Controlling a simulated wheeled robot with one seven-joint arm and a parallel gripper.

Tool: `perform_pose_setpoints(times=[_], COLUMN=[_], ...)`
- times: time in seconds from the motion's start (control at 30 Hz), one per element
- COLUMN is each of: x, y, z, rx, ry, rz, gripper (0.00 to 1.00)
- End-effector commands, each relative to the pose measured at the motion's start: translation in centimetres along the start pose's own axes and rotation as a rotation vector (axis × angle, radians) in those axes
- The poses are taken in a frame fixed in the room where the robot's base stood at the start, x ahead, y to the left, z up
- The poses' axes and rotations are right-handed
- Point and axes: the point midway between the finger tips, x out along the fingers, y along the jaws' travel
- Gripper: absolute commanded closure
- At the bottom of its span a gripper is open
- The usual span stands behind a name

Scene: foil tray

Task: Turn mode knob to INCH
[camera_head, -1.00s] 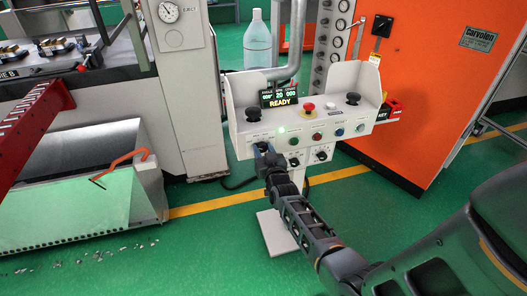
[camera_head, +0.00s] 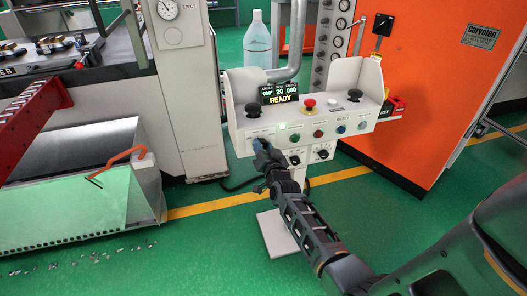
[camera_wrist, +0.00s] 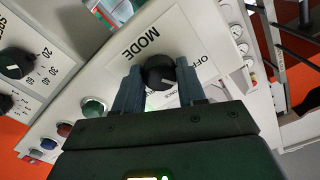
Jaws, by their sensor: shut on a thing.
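The black mode knob (camera_wrist: 158,72) sits on a white plate (camera_wrist: 192,28) lettered MODE and OFF in the wrist view. A pale pointer mark shows on the knob; other lettering is partly covered by a finger, and I cannot read INCH. My gripper (camera_wrist: 160,84) has one blue-grey finger on each side of the knob and is shut on it. In the head view my gripper (camera_head: 262,150) is at the left end of the control panel's (camera_head: 240,140) front face and hides the knob.
A green button (camera_wrist: 93,106) is close beside the knob on the panel. Two lower knobs (camera_head: 295,159) are right of my gripper. Open green floor lies in front.

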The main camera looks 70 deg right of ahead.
Motion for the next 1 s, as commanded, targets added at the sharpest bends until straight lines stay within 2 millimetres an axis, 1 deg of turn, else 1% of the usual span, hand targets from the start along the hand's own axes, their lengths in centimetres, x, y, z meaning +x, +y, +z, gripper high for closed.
perform_pose_setpoints(times=[0.03, 0.2, 0.4, 0.93, 0.97, 1.0], x=[-0.04, -0.04, -0.04, -0.05, -0.05, -0.05], y=[0.08, 0.04, 0.06, 0.06, 0.06, 0.06], z=[0.23, 0.16, 0.11, 0.07, 0.07, 0.07], rx=[0.032, 0.124, 0.188, 0.211, 0.211, 0.211], ry=[-0.001, -0.002, -0.001, -0.002, -0.002, -0.002], rz=[0.000, 0.000, 0.001, 0.001, 0.001, 0.001], gripper=[0.91, 0.91, 0.91, 0.91, 0.57, 0.53])
